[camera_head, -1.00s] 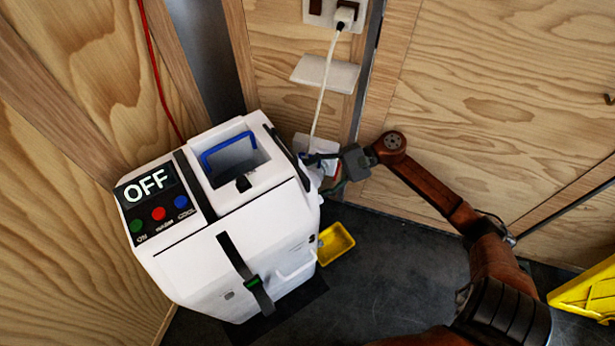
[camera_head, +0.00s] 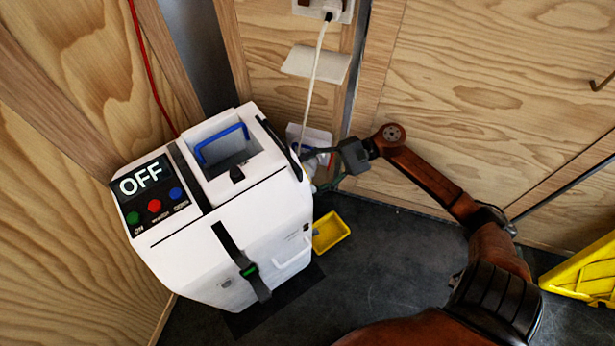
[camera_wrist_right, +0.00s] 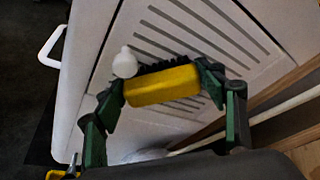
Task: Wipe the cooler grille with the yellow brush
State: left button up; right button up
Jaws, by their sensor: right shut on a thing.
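The white cooler (camera_head: 245,225) stands upright in the corner, its panel reading OFF. Its grille (camera_wrist_right: 215,30), a row of dark slots, shows on the cooler's side in the right wrist view and is hidden in the head view. My right gripper (camera_wrist_right: 162,85) is shut on the yellow brush (camera_wrist_right: 163,85), with the dark bristles toward the grille. The brush covers part of the slots; I cannot tell whether the bristles touch them. In the head view my right gripper (camera_head: 322,158) is beside the cooler's right side. My left gripper is not in view.
A white cord (camera_head: 318,80) hangs from the wall outlet (camera_head: 325,10) close to my right gripper. A white shelf (camera_head: 316,66) juts from the wall above it. A yellow tray (camera_head: 331,232) lies on the floor beside the cooler. A white knob (camera_wrist_right: 125,62) sits beside the brush.

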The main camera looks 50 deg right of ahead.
jog(key=shift+w+d+f+b, duration=0.15)
jog(key=shift+w+b, duration=0.25)
jog(key=shift+w, duration=0.2)
jog(key=shift+w+d+f+b, duration=0.15)
jog(key=shift+w+b, duration=0.25)
jog(key=shift+w, duration=0.15)
jog(key=shift+w+d+r, duration=0.15)
jog(key=shift+w+r, duration=0.05)
jog(key=shift+w, duration=0.2)
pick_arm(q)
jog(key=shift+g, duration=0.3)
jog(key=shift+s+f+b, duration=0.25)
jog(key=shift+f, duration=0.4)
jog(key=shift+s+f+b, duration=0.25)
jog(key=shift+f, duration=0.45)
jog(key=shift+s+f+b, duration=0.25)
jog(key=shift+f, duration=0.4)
pick_arm(e)
jog(key=w+d, duration=0.1)
jog(key=w, duration=0.5)
jog(key=shift+w+d, duration=0.25)
jog(key=shift+w, duration=0.1)
jog(key=shift+s, duration=0.1)
